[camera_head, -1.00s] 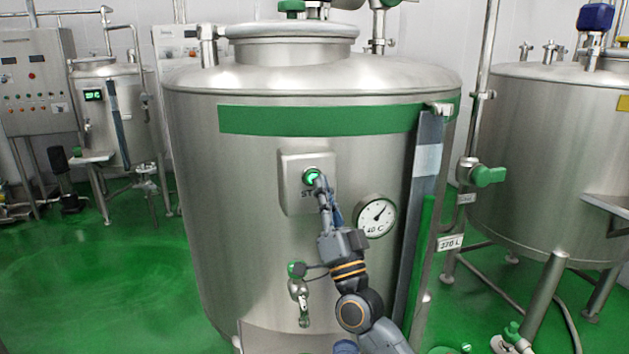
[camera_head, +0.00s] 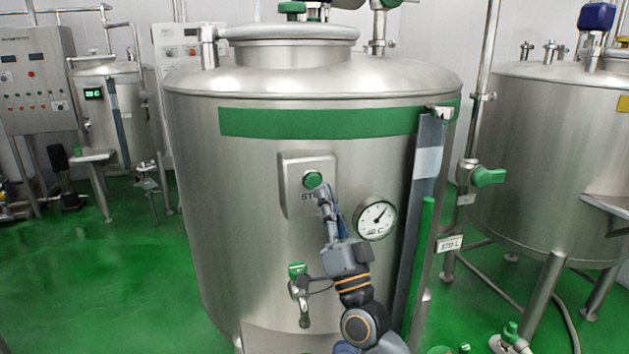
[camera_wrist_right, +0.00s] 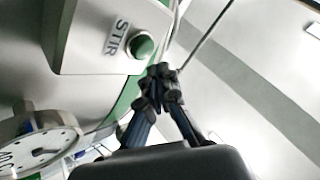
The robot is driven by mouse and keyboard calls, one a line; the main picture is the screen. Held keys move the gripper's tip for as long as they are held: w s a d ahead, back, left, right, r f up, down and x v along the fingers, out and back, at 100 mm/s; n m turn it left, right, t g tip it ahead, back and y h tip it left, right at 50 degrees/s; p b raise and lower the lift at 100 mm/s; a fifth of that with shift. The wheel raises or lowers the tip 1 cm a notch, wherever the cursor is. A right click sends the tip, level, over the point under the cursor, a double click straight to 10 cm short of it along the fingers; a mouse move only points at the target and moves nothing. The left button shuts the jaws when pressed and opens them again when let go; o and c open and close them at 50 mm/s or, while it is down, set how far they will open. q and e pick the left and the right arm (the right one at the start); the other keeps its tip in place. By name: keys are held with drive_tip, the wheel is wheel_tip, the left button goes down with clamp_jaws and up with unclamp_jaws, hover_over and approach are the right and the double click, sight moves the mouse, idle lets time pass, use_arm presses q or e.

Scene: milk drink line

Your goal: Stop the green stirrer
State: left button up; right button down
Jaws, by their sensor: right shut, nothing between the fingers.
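The green stirrer button (camera_head: 313,180) sits on a steel box (camera_head: 293,205) on the front of the large tank with the green band (camera_head: 320,121). The button looks plain green, without a glow. It also shows in the wrist view (camera_wrist_right: 141,46), beside the label "STIR" (camera_wrist_right: 117,37). My right gripper (camera_head: 322,190) is shut and empty just below the button in the head view. In the wrist view its fingertips (camera_wrist_right: 162,74) are together and appear apart from the button. The fingers partly cover the label in the head view. My left gripper is not in view.
A round dial gauge (camera_head: 376,219) is right of my right gripper. A small tap with a green handle (camera_head: 299,283) is low on the tank, left of my arm. A vertical sight tube (camera_head: 425,200) runs along the tank's right side.

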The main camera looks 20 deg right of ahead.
drive_tip(key=shift+s+d+r+p, duration=0.1)
drive_tip(key=shift+s+p, duration=0.75)
drive_tip(key=shift+s, duration=1.65)
